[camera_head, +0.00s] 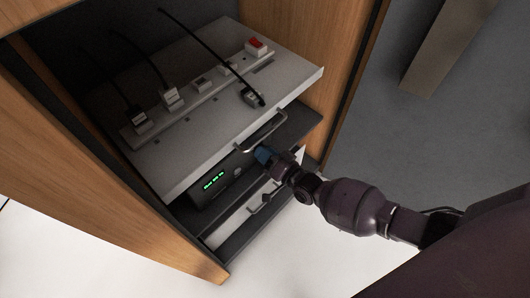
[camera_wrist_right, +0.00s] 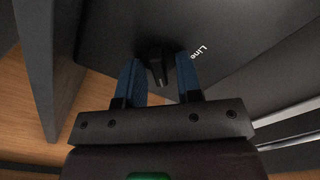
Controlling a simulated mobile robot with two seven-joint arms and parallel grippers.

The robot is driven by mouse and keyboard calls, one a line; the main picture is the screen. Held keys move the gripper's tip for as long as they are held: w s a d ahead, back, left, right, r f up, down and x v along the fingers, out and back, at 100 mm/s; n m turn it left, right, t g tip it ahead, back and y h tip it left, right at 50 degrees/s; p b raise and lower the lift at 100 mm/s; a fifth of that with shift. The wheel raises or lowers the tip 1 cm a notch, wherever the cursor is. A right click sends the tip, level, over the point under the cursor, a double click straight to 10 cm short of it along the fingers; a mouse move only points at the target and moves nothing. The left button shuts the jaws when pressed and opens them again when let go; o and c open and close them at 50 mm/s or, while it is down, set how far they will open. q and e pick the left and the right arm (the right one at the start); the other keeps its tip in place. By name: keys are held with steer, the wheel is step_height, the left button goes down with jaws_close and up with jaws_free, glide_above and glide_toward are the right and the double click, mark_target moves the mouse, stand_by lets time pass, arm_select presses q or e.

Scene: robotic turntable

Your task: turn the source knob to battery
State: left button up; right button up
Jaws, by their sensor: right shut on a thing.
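The source knob (camera_wrist_right: 157,66) is a small black knob on a dark panel in the right wrist view. The word "Line" is printed to its right; no "battery" label can be read. My right gripper (camera_wrist_right: 158,82) has its two blue fingers on either side of the knob and is shut on it. In the head view my right gripper (camera_head: 264,155) reaches the front of the dark device (camera_head: 205,198), and its fingers hide the knob there. The device has a green display (camera_head: 214,181). My left gripper is not in view.
Above the device is a pulled-out grey shelf (camera_head: 165,167) with a curved handle (camera_head: 263,132). It carries a power strip (camera_head: 188,104) with plugs and a red switch (camera_head: 257,44). Wooden cabinet walls (camera_head: 100,190) stand at the sides. A lower drawer (camera_head: 235,222) is below.

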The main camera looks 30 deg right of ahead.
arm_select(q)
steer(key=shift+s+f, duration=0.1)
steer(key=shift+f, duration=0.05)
arm_select(e)
steer(key=shift+f, duration=0.1)
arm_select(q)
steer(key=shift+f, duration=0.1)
arm_select(e)
steer(key=o, duration=0.6)
steer(key=shift+c, duration=0.2)
arm_select(q)
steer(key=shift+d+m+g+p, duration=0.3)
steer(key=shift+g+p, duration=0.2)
steer(key=shift+p, duration=0.65)
arm_select(e)
steer(key=v, duration=1.1)
steer(key=shift+a, duration=0.1)
